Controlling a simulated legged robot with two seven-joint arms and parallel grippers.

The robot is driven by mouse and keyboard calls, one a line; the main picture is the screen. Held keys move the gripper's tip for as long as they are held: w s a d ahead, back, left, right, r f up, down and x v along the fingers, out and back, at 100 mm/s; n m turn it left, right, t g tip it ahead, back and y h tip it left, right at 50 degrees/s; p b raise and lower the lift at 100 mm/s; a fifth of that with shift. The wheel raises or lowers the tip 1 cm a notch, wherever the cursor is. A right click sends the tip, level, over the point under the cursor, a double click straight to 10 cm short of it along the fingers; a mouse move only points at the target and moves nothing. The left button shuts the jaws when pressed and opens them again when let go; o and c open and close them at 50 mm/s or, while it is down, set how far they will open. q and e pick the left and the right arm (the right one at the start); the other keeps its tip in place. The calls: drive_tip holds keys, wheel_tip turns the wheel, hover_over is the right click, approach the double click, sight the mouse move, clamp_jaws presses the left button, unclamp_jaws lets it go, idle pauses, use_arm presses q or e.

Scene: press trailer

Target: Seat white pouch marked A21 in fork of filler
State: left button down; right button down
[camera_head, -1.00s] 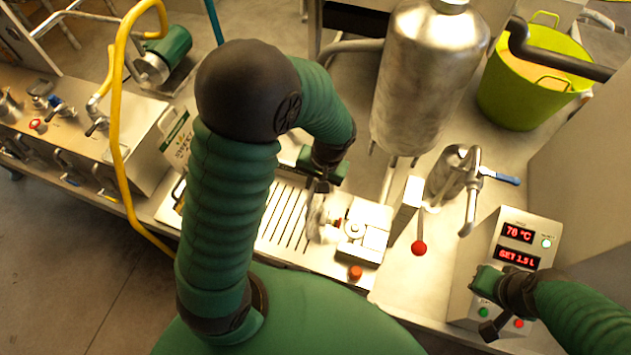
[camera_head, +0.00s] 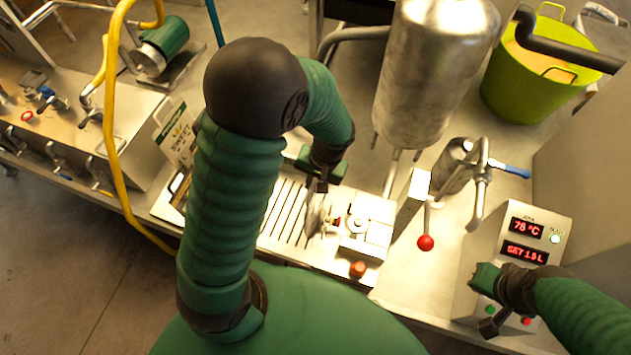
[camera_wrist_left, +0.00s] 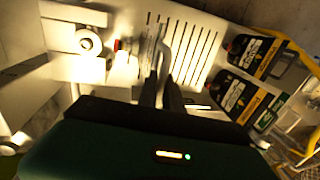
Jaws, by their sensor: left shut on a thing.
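My left gripper (camera_head: 320,184) is shut on the pouch (camera_head: 314,215), a pale, thin bag that hangs below the fingers over the slotted plate. The pouch's spout side points right, close to the filler's head (camera_head: 364,228), a pale block with a round fitting and a small red part. I cannot tell whether the spout touches the fork. In the left wrist view the pouch (camera_wrist_left: 153,52) shows nearly edge-on ahead of the left fingers (camera_wrist_left: 160,95), with the filler block (camera_wrist_left: 62,35) to its left. The A21 mark is not readable. My right gripper (camera_head: 488,302) is in front of the display box; its fingers are unclear.
A red-knobbed lever (camera_head: 425,242) and a steel valve with a blue handle (camera_head: 512,170) stand right of the filler. A steel tank (camera_head: 432,80) is behind. The display box (camera_head: 525,232) reads 78 °C.

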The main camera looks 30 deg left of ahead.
use_arm(q)
drive_tip(key=shift+a+f, duration=0.2)
drive_tip(key=shift+a, duration=0.1)
drive_tip(key=shift+a+f, duration=0.1)
drive_tip(key=shift+f, duration=0.1)
drive_tip(key=shift+d+f+b, duration=0.2)
drive_tip(key=shift+d+b, duration=0.15)
drive_tip(key=shift+b, duration=0.1)
drive_tip(key=shift+d, duration=0.1)
use_arm(e)
drive_tip(key=shift+f, duration=0.4)
use_arm(q)
drive_tip(key=c, duration=1.4)
unclamp_jaws()
drive_tip(key=shift+a, duration=0.2)
drive_tip(key=shift+c, duration=0.2)
drive_tip(key=shift+a, duration=0.1)
use_arm(e)
drive_tip(key=shift+a, duration=0.35)
